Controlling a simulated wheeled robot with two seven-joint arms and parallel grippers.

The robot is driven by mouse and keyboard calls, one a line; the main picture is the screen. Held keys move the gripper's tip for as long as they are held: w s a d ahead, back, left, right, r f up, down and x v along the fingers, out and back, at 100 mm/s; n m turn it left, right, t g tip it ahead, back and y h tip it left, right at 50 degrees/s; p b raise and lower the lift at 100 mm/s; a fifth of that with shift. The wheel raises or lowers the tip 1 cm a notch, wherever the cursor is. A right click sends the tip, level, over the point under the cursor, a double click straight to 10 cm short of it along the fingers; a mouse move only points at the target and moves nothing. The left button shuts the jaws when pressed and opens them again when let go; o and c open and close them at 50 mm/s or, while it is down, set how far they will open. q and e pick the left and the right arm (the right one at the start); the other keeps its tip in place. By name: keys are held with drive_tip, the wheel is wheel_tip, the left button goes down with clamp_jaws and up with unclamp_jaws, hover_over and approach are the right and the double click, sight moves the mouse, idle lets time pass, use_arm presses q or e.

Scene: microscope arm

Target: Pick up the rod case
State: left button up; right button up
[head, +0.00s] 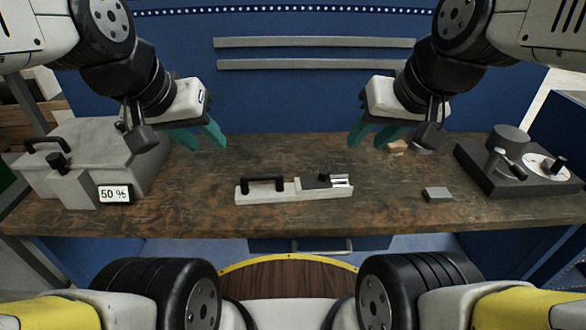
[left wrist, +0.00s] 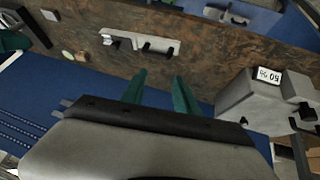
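The likely rod case (head: 278,194) is a long pale block with a black handle and a dark clamp-like part on top. It lies on the middle of the brown worktable (head: 215,219); the left wrist view shows it too (left wrist: 124,39). My left gripper (head: 204,138) hangs behind and left of it, its teal fingers apart and empty. Those fingers also show spread in the left wrist view (left wrist: 158,95). My right gripper (head: 374,138) hangs behind and right of it, fingers apart and empty. Neither gripper touches the case.
A dark machine with a round disc (head: 510,172) stands at the right. A small grey block (head: 437,194) and a brownish block (head: 398,147) lie right of the case. Blue panel behind.

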use_arm(q)
drive_tip(key=shift+a, duration=0.15)
drive_tip(key=shift+o, duration=1.2)
drive_tip(key=n+g+y, duration=0.2)
drive_tip(key=n+g, duration=0.2)
drive_tip(key=n, duration=1.5)
hover_over(271, 173)
drive_tip(key=s, duration=0.1)
wheel_tip(271, 173, down, 17)
drive_tip(key=shift+n, duration=0.3)
drive_tip(key=f, duration=0.5)
drive_tip(key=w+f, duration=0.1)
drive_tip(key=f, duration=0.1)
drive_tip(key=shift+w+a+f, duration=0.1)
drive_tip(key=shift+f, duration=0.2)
clamp_jaws()
drive_tip(key=shift+w+r, duration=0.1)
